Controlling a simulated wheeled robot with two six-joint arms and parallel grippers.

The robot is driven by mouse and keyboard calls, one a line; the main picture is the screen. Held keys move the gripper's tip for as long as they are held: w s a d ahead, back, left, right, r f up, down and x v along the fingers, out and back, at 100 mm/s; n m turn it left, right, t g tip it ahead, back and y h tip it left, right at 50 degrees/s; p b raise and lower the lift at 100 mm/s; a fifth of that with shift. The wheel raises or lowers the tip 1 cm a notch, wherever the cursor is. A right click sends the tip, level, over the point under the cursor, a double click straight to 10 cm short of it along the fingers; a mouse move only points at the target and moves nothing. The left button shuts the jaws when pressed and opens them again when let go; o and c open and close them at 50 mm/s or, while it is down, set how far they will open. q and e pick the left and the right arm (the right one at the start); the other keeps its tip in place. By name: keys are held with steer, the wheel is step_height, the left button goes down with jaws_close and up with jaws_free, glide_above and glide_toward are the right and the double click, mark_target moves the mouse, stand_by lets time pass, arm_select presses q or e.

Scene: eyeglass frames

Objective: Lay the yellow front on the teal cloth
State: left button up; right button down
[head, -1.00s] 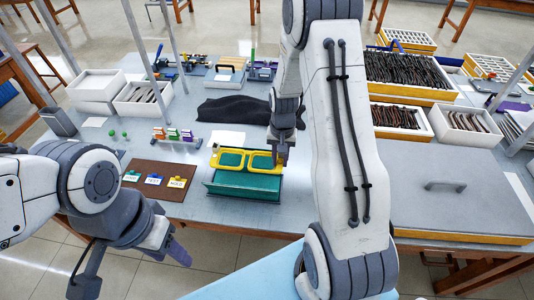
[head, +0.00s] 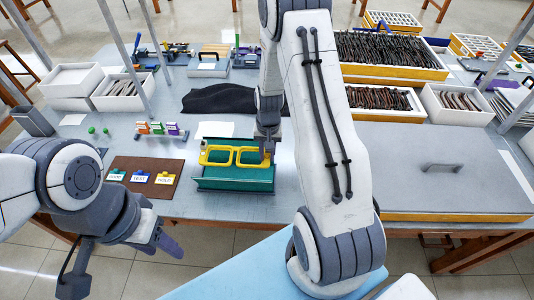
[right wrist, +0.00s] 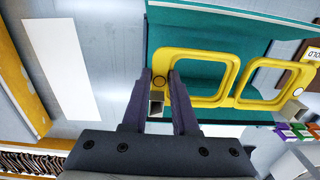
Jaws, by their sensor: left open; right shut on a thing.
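The yellow front (head: 235,157) is an eyeglass frame with two empty rims. My right gripper (head: 267,147) is shut on its right end in the head view. In the right wrist view, the fingers (right wrist: 161,88) pinch the left end of the yellow front (right wrist: 229,79). The cloth also fills the top of the right wrist view (right wrist: 200,35). I cannot tell whether the front touches it. My left gripper (head: 122,260) is open and empty at the lower left, off the table's front edge.
A brown mat (head: 125,191) with three labelled cards lies left of the cloth. A small rack (head: 160,131) with coloured pieces and a dark cloth (head: 230,99) stand behind. White paper (head: 216,129) lies behind the front.

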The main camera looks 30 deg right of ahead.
steer(key=b, duration=0.5)
glide_above(267, 179)
steer(key=shift+f, duration=3.45)
steer(key=shift+p, duration=0.35)
steer(key=shift+f+b, duration=0.8)
steer(key=shift+f, duration=0.25)
steer(key=c, duration=0.6)
jaws_free()
steer(key=shift+r, duration=0.1)
steer(key=shift+s+d+r+p, duration=0.1)
steer(key=shift+r+p, duration=2.85)
steer(key=shift+r, duration=0.5)
